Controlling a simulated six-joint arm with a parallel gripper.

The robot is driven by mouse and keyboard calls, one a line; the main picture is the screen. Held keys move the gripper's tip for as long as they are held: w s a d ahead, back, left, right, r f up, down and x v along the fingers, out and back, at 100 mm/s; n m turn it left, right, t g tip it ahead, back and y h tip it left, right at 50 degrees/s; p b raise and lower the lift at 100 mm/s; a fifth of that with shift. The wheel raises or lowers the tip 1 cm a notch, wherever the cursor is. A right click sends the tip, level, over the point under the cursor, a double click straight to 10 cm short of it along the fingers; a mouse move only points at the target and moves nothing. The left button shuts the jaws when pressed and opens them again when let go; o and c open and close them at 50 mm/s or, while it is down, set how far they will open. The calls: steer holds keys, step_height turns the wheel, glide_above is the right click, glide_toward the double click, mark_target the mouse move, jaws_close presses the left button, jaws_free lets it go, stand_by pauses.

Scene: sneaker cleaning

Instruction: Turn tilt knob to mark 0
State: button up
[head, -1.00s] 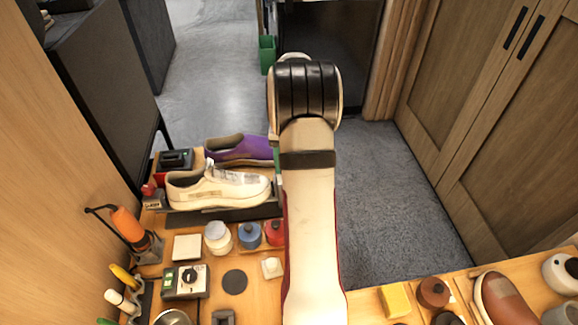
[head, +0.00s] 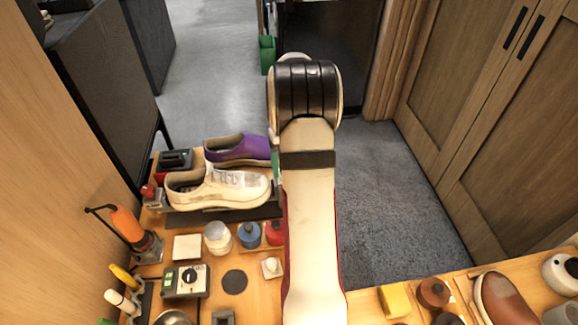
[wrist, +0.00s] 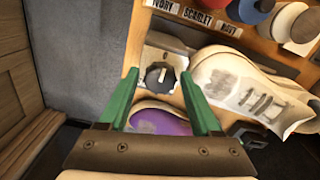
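A dark round knob (wrist: 160,76) with a pale pointer line sits on a light plate in the wrist view. In the head view my own arm hides the knob and most of the gripper. A white sneaker (head: 200,190) lies on a dark stand (head: 225,214); it also shows right of the fingers in the wrist view (wrist: 250,92).
A purple shoe (head: 240,149) is beside the white sneaker and shows between the fingers in the wrist view. A box with a dial (head: 185,282), several paint jars and an orange tool (head: 127,223) stand left of my arm. A brown shoe (head: 503,300) is at the right.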

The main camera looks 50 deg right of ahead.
steer(key=shift+r, duration=2.5)
steer(key=shift+a+r, duration=0.1)
steer(key=shift+a, duration=0.1)
steer(key=a+r, duration=0.3)
steer(key=a, duration=0.6)
steer(key=a+r, duration=0.4)
steer(key=a, duration=0.5)
steer(key=s+a+f+n+y, duration=0.1)
steer(key=s+a, duration=1.5)
steer(key=a, duration=0.3)
steer(key=shift+s+f+y, duration=0.25)
steer(key=shift+s+y, duration=0.15)
